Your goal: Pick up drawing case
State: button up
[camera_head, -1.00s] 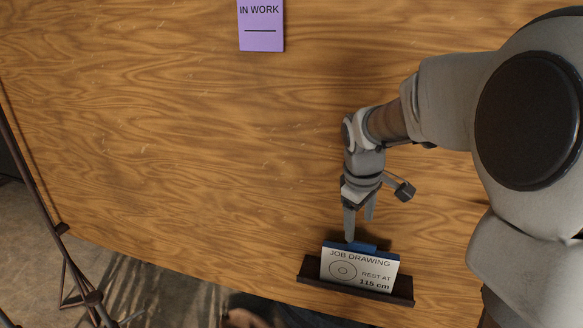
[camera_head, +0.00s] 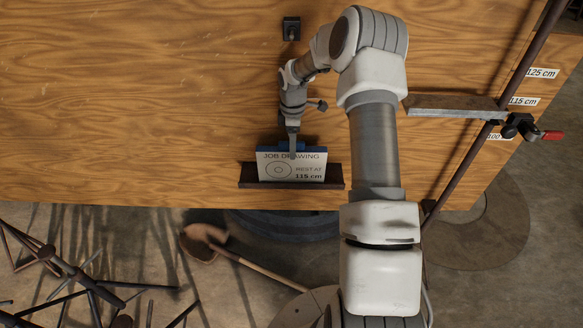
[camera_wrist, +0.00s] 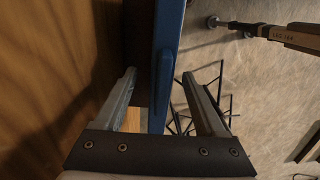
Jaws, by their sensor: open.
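The drawing case (camera_head: 306,170) is a flat blue-backed case with a white front reading "JOB DRAWING" and "REST AT 115 cm". It stands in a dark ledge holder (camera_head: 332,183) on the wooden panel. In the wrist view my open gripper (camera_wrist: 160,76) has one finger on each side of the blue case edge (camera_wrist: 168,45). A gap shows beside each finger, so it does not appear to be gripping. The fingertips' depth along the case is hard to tell.
A grey rest bar (camera_head: 455,105) with a red-handled clamp (camera_head: 522,127) sits by a dark post at right, near the label "115 cm" (camera_head: 523,101). Dark stands (camera_head: 75,275) and a shovel (camera_head: 200,245) lie below. A small black block (camera_head: 291,29) is at the top.

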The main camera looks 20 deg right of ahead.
aim_at(292, 162)
notch_tip(292, 162, down, 7)
jog(key=p, duration=0.1)
jog(key=shift+a+r, duration=0.15)
jog(key=shift+a, duration=0.1)
grip_shut()
dwell(0.3)
dwell(1.1)
